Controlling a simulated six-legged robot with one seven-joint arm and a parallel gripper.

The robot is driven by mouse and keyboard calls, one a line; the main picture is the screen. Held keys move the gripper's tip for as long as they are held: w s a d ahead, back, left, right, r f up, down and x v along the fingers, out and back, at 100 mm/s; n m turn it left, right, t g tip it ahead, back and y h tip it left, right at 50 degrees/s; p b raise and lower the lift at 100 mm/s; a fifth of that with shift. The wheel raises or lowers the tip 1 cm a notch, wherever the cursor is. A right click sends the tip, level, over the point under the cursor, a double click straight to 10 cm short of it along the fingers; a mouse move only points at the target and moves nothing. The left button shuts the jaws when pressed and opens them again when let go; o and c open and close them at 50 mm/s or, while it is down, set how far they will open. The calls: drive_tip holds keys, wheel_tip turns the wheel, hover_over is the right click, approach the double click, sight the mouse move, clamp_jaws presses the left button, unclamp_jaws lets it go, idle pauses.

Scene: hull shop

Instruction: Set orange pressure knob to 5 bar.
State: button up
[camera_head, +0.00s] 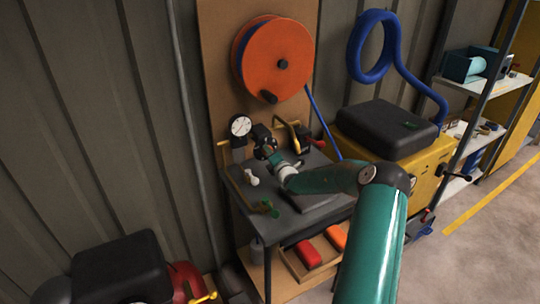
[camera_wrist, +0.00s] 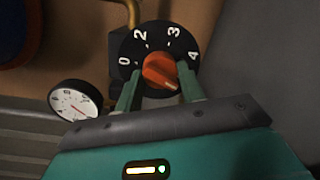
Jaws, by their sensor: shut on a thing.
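The orange pressure knob (camera_wrist: 160,70) sits on a round black dial (camera_wrist: 131,47) with white numbers; I can read 0, 2, 3 and 4. In the wrist view my gripper (camera_wrist: 160,84) has one finger on each side of the knob and is shut on it. A pale mark shows at the knob's lower right end, below the 4. The lower dial is hidden by the fingers and knob, and no 5 is visible. In the head view my gripper (camera_head: 268,154) reaches the black regulator (camera_head: 262,134) above the bench, and hides the knob there.
A white-faced gauge (camera_wrist: 76,101) stands left of the dial; it also shows in the head view (camera_head: 240,126). The bench (camera_head: 315,200) carries small fittings. An orange hose reel (camera_head: 272,58) hangs above.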

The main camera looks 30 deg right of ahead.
drive_tip(key=o, duration=1)
drive_tip(key=shift+c, duration=0.2)
drive_tip(key=s+a, duration=0.2)
drive_tip(key=s, duration=1.1)
drive_tip(key=shift+s+r, duration=0.25)
drive_tip(key=shift+s, duration=0.1)
